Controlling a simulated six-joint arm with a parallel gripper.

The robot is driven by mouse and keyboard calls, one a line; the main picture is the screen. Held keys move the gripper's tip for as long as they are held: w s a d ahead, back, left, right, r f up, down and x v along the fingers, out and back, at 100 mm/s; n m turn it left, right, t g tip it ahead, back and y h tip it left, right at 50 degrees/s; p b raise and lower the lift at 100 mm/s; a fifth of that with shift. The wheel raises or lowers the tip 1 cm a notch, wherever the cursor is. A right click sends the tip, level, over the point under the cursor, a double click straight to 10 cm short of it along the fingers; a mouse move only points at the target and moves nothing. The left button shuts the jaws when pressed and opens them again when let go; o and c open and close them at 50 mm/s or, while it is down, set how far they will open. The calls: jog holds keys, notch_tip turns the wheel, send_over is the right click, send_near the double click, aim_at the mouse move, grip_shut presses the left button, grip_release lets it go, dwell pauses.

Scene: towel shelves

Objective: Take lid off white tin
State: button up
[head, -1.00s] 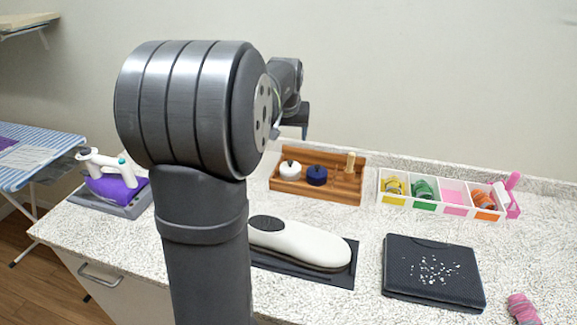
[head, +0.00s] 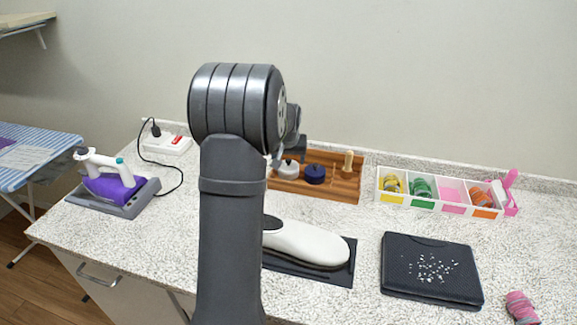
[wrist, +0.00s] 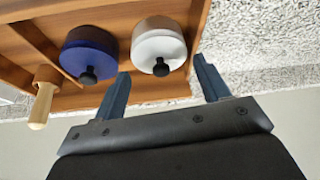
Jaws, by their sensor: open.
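The white tin (wrist: 158,45) stands in a wooden tray and has a lid with a black knob (wrist: 161,68) on top. In the head view the white tin (head: 287,168) is partly covered by my gripper and arm. My gripper (wrist: 165,75) is open and empty. In the wrist view its two fingers point toward the tin, one on each side of the knob's line, with the knob between and just beyond the tips. I cannot tell whether they touch the tin. In the head view my gripper (head: 277,160) is mostly hidden behind my arm.
A blue tin (wrist: 88,52) with a black knob stands beside the white one, close to one finger. A wooden peg (wrist: 43,95) stands in the same tray (head: 340,187). A divided box (head: 455,195), a black pad (head: 432,268) and an iron (head: 115,183) are farther off.

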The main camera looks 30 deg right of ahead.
jog(key=shift+x, duration=0.8)
jog(key=c, duration=0.6)
jog(key=shift+r, duration=0.1)
